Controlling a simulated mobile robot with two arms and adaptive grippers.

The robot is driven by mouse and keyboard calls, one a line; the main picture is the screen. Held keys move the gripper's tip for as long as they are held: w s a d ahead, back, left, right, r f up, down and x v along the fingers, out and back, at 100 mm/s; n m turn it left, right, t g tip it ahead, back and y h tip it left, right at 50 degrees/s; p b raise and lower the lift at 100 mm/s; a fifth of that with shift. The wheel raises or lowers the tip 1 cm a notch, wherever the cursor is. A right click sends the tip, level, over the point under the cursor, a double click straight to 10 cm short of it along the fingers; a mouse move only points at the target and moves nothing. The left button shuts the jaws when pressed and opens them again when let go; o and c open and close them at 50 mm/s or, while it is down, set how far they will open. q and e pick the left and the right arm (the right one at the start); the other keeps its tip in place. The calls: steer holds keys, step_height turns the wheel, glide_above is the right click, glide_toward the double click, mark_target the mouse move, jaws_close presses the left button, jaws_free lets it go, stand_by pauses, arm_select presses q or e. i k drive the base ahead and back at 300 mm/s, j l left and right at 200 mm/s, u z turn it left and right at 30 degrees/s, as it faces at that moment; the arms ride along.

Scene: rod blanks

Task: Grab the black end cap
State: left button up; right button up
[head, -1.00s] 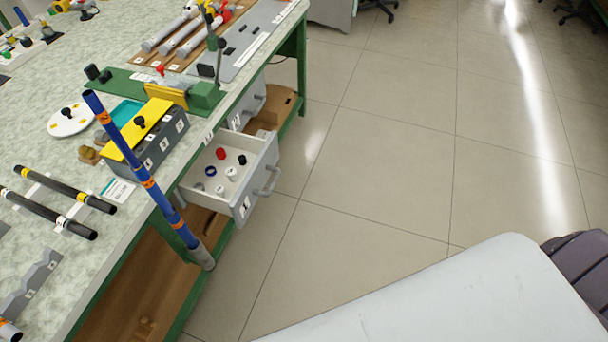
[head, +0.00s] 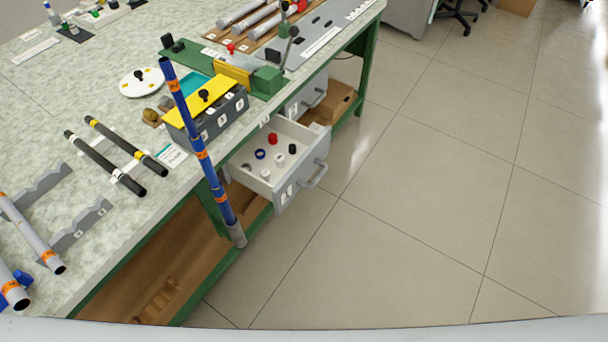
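The black end cap (head: 292,149) is a small dark cylinder inside an open grey drawer (head: 313,168) under the table's right edge. It lies toward the right side of the drawer. A red cap (head: 272,139) is just behind and left of it. A blue ring (head: 260,154) and several small white pieces (head: 265,174) lie in the same drawer. Neither of my grippers is in view.
A long blue rod (head: 202,155) with orange bands stands tilted across the table edge, left of the drawer. A grey box with a yellow top (head: 205,96) sits on the table (head: 75,110) near that edge. Open floor (head: 420,210) lies right of the drawer.

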mark_target(291, 147)
steer(key=u, duration=0.35)
steer(key=i+l+u, duration=0.15)
steer(key=u, duration=0.25)
steer(key=l+u, duration=0.35)
steer(key=i+l+u, duration=0.1)
steer(key=l+u, duration=0.3)
